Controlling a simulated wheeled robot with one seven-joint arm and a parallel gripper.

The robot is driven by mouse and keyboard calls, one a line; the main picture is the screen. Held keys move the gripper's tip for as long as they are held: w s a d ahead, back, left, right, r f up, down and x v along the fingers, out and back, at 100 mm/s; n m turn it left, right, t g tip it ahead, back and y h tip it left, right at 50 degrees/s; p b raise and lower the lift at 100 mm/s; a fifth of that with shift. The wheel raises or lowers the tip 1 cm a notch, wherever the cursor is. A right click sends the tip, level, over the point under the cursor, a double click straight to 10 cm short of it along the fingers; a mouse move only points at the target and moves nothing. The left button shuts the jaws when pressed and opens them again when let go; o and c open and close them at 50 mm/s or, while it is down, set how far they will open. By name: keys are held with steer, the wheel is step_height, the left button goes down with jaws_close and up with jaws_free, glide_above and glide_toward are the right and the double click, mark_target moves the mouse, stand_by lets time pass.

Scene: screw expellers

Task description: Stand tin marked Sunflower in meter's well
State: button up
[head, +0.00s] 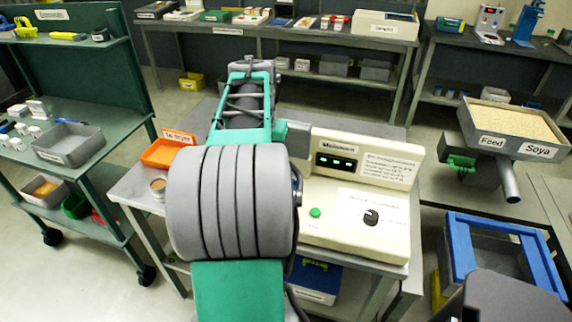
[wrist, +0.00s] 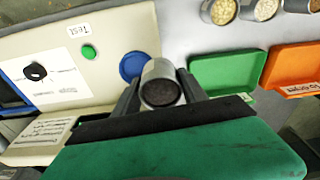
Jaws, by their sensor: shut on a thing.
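My gripper (wrist: 158,92) is shut on a grey metal tin (wrist: 160,82) with dark, grainy contents, seen in the wrist view. No name on this tin can be read. The cream moisture meter (head: 345,205) stands on the bench in the head view, with lit green displays, a green button and a black knob. It also shows at the left of the wrist view (wrist: 105,25). A round blue patch (wrist: 131,66) lies at the meter's edge, just left of the held tin; I cannot tell whether it is the well. My arm hides the gripper and tin in the head view.
A green tray (wrist: 225,72) and an orange tray (wrist: 292,66) lie right of the held tin. Open tins, including one with pale contents (wrist: 264,9), stand beyond them. A green trolley (head: 80,165) stands left; a Soya feed hopper (head: 515,145) stands right.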

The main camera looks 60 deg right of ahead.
steer(key=shift+m, duration=0.8)
steer(key=s+d+f+b, duration=0.1)
steer(key=f, duration=0.1)
steer(key=s+d+f+b, duration=0.1)
steer(key=s+f+b, duration=0.1)
steer(key=s+d+f+b, duration=0.1)
steer(key=f+b, duration=0.1)
steer(key=shift+s+f, duration=0.25)
steer(key=shift+s, duration=0.15)
steer(key=shift+a+r+p, duration=0.1)
steer(key=shift+a+p, duration=0.05)
steer(key=shift+p, duration=0.15)
steer(key=shift+f+b, duration=0.4)
steer(key=shift+f, duration=0.3)
steer(key=o, duration=1.1)
steer(key=shift+o, duration=0.2)
steer(key=shift+r, duration=0.1)
step_height(320, 180, up, 11)
steer(key=a+p, duration=0.1)
steer(key=p, duration=0.6)
steer(key=shift+a+p, duration=0.15)
steer(key=shift+p, duration=0.25)
steer(key=shift+s, duration=0.1)
